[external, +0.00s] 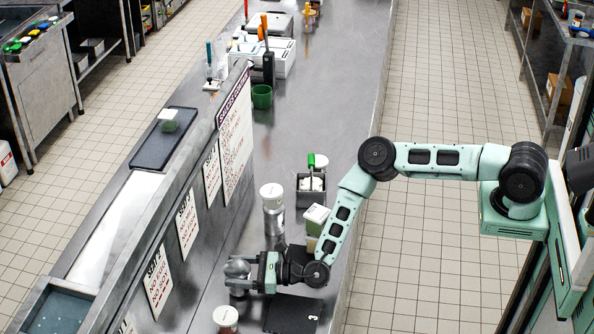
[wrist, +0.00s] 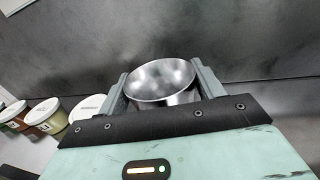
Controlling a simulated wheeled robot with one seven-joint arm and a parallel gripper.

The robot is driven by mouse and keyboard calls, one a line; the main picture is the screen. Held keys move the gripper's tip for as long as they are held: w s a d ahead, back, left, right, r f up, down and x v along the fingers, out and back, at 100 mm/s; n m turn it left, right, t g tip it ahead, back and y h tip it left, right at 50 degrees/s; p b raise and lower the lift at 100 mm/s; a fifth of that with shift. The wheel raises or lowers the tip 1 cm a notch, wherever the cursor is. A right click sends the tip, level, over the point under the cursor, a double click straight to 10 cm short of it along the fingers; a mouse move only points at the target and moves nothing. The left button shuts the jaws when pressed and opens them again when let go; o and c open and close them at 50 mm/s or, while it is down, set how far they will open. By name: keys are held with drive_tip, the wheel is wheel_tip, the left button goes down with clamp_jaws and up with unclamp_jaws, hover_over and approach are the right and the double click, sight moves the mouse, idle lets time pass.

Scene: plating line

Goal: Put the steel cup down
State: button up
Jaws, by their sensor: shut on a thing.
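The steel cup (wrist: 163,84) is shiny and round, and its open mouth faces the wrist camera. My gripper (wrist: 160,92) is shut on it, with one finger on each side of its wall. In the external view my gripper (external: 250,272) is low over the steel counter (external: 335,120), close to the upright panel, and the cup (external: 237,268) shows at its tip. I cannot tell whether the cup's base touches the counter. The cup's lower part is hidden by my gripper in the wrist view.
A tall white-lidded container (external: 272,205) stands behind my gripper, and another lidded jar (external: 226,318) stands in front. A dark mat marked 3 (external: 292,315) lies to the right. Signs (external: 187,225) hang along the panel. Several lidded tubs (wrist: 48,112) stand left in the wrist view.

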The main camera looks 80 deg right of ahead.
drive_tip(key=shift+f, duration=0.35)
drive_tip(key=shift+f, duration=0.1)
drive_tip(key=o, duration=1)
drive_tip(key=shift+f, duration=0.1)
